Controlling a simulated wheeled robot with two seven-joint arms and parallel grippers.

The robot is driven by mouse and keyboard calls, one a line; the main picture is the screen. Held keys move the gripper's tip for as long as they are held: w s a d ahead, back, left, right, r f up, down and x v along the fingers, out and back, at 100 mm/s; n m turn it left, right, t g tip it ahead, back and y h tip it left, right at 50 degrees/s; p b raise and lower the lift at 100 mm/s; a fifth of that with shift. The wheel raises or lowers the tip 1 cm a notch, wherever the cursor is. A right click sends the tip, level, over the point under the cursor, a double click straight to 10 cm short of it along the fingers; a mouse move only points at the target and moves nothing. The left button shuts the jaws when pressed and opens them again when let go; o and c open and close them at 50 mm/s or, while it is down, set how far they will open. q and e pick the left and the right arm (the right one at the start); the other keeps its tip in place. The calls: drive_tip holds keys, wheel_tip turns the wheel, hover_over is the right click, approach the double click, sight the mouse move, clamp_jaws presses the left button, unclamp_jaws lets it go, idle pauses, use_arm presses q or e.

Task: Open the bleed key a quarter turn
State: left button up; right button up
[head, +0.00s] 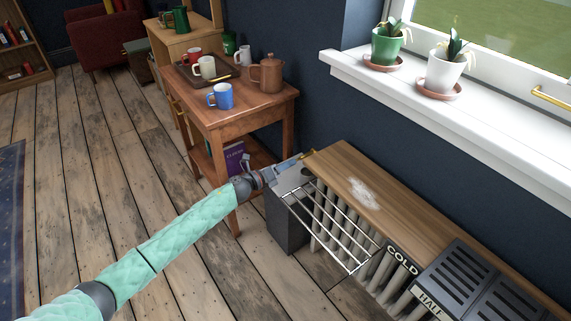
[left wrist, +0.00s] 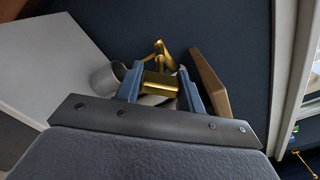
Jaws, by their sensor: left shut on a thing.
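The bleed key (left wrist: 160,84) is brass-coloured and shows in the left wrist view between the two blue fingers of my left gripper (left wrist: 161,92). The fingers are shut on it. Thinner brass parts (left wrist: 160,50) stick out beyond the fingertips. A small bit of brass (head: 308,154) shows just past the fingertips; the rest is hidden by the gripper. How far the key is turned I cannot tell. My right gripper is not in view.
A wire rack (head: 343,233) hangs in front of the radiator, with a grey box (head: 282,223) below the gripper. The wooden shelf (head: 388,203) runs along the wall. A side table (head: 228,121) with mugs and a copper pot (head: 267,75) stands close behind my arm. Open floor lies left.

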use_arm(q)
drive_tip(key=n+p, duration=0.2)
drive_tip(key=n, duration=0.1)
drive_tip(key=shift+r+p, duration=0.2)
drive_tip(key=shift+p, duration=0.2)
drive_tip(key=shift+a+f+n+p, duration=0.1)
drive_tip(key=shift+n+p, duration=0.65)
drive_tip(key=shift+n, duration=0.35)
drive_tip(key=shift+f+n+p, duration=0.1)
drive_tip(key=shift+n+p, duration=0.4)
drive_tip(key=shift+n, duration=0.3)
drive_tip(key=shift+w, duration=0.1)
drive_tip(key=o, duration=1)
